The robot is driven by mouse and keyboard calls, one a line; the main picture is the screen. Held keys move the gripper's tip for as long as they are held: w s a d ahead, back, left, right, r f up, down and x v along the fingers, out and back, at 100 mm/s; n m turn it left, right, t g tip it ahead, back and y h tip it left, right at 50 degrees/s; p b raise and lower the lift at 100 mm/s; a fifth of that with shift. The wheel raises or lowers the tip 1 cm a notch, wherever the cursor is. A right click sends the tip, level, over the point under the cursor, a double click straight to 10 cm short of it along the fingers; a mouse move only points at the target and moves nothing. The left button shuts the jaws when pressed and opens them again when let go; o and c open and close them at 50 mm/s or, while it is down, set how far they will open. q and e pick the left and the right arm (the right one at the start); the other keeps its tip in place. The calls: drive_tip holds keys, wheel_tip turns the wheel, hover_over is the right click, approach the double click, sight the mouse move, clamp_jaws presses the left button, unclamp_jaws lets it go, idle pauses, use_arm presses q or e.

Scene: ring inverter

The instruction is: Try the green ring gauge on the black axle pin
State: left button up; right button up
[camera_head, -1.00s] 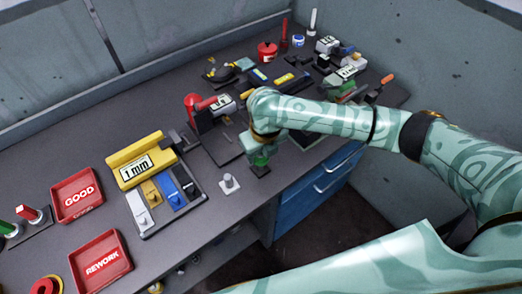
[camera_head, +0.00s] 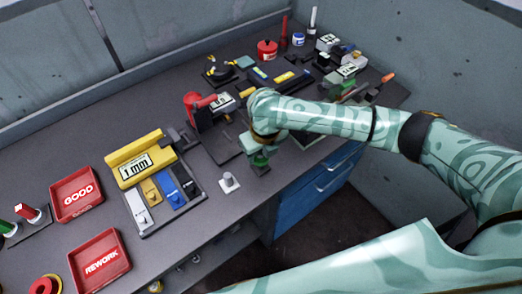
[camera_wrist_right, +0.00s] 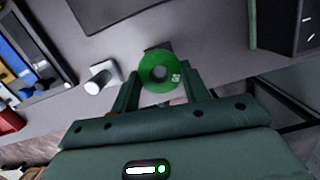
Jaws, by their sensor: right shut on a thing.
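My right gripper (camera_head: 259,155) is over the front edge of the bench. It is shut on the green ring gauge (camera_wrist_right: 160,72), which sits between the fingertips in the right wrist view. The ring's hole faces the wrist camera and shows grey inside. A dark block (camera_head: 261,170) is just below the gripper in the head view, and its dark edge (camera_wrist_right: 157,47) shows behind the ring. I cannot tell whether a black axle pin stands on it or whether the ring touches it. My left gripper is not in view.
A pale peg on a square base (camera_head: 229,182) stands just left of the gripper. Farther left are a gauge tray (camera_head: 160,232), a yellow 1 mm block (camera_head: 152,147) and red GOOD (camera_head: 77,215) and REWORK (camera_head: 127,266) trays. A red-handled device (camera_head: 193,103) stands behind.

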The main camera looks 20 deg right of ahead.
drive_tip(key=shift+f+b, duration=0.3)
drive_tip(key=shift+f, duration=0.35)
idle(0.7)
drive_tip(key=shift+r, duration=0.15)
idle(0.8)
drive_tip(key=shift+r+p, duration=3.2)
drive_tip(key=shift+p, duration=0.7)
